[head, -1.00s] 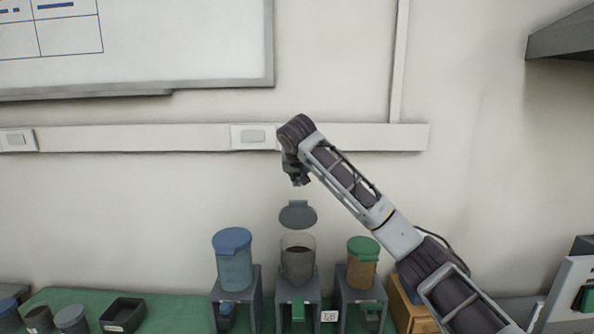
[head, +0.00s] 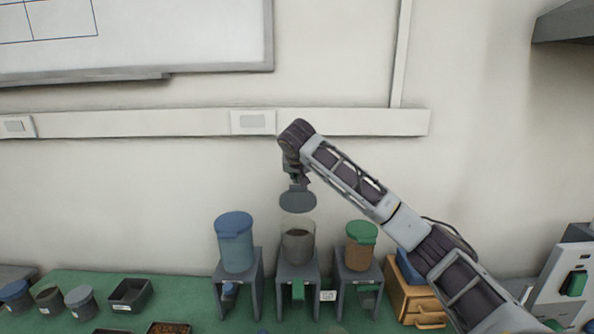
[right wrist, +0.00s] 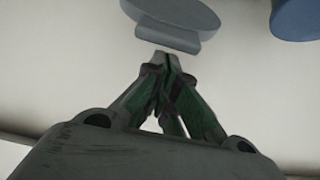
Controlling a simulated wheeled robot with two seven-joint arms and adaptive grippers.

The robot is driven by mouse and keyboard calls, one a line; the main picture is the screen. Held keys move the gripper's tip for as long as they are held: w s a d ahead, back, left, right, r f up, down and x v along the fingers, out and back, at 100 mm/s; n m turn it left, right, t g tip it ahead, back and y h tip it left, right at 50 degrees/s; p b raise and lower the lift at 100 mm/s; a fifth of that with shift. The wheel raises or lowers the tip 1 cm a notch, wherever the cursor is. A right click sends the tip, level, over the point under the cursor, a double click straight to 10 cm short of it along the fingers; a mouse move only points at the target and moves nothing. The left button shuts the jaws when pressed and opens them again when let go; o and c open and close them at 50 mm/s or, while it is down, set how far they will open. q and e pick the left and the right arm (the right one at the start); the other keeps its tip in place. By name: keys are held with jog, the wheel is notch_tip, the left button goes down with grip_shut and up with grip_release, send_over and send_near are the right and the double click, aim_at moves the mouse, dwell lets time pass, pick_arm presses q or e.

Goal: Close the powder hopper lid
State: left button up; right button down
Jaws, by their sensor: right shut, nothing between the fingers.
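The middle powder hopper (head: 298,249) is a clear cup with dark powder, standing on a grey stand. Its grey round lid (head: 297,202) is raised, upright and open, at the back of the cup. My right gripper (head: 299,184) is shut and empty at the lid's upper edge in the head view. In the right wrist view the closed fingertips (right wrist: 165,60) are just below the tab of the grey lid (right wrist: 172,22); I cannot tell whether they touch it. My left gripper is out of view.
A blue-lidded hopper (head: 235,246) stands left of the middle one, and a green-lidded hopper (head: 361,247) stands right; both are closed. Wooden drawers (head: 410,303) stand at right. Small pots and a black tray (head: 129,294) sit on the green bench top (head: 190,297).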

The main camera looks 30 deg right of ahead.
jog(key=shift+s+a+f, duration=0.1)
jog(key=shift+s+f, duration=0.05)
jog(key=shift+s, duration=0.15)
jog(key=shift+f, duration=0.1)
dwell(0.4)
